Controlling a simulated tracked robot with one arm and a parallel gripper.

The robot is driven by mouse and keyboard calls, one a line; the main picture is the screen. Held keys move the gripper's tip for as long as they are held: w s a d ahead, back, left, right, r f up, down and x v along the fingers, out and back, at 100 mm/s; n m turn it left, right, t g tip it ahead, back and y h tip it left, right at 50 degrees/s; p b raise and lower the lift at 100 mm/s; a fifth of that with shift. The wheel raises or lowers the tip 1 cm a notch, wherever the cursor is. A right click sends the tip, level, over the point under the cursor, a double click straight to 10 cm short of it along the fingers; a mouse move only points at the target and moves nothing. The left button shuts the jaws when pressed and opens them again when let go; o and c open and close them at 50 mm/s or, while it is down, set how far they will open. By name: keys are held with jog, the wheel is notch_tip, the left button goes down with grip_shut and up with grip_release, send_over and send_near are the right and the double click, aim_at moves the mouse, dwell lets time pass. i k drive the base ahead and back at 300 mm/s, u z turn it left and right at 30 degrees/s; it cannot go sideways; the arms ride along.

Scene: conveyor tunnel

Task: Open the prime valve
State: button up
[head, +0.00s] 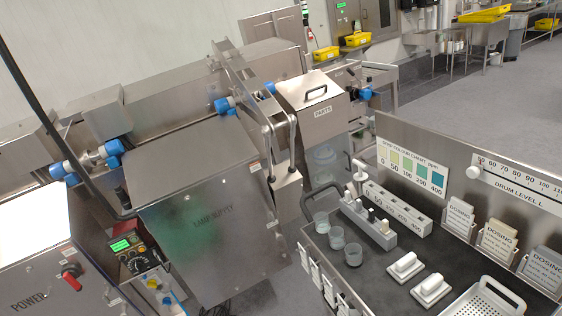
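I cannot pick out the prime valve for certain, as no label that I can read names it. Blue-ended pipe fittings (92,161) sit at the left, another blue fitting (226,105) is behind the water supply cabinet (205,217), and one more (363,93) is right of the PARTS box (315,91). Small yellow and blue parts (160,288) sit low beside a control unit with a green display (123,246). A grey metal linkage in the middle seems to be my gripper (223,48); whether its fingers are apart is unclear.
A POWER cabinet with a red switch (71,277) stands at the lower left. A dark-topped bench (385,268) with cups, dosing cards and a colour chart (411,166) fills the lower right. Grey floor (462,103) is open behind the bench.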

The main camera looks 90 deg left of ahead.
aim_at(152, 283)
jog(key=k, duration=0.55)
jog(key=u, duration=1.75)
jog(key=i, duration=0.35)
jog(key=u, duration=1.75)
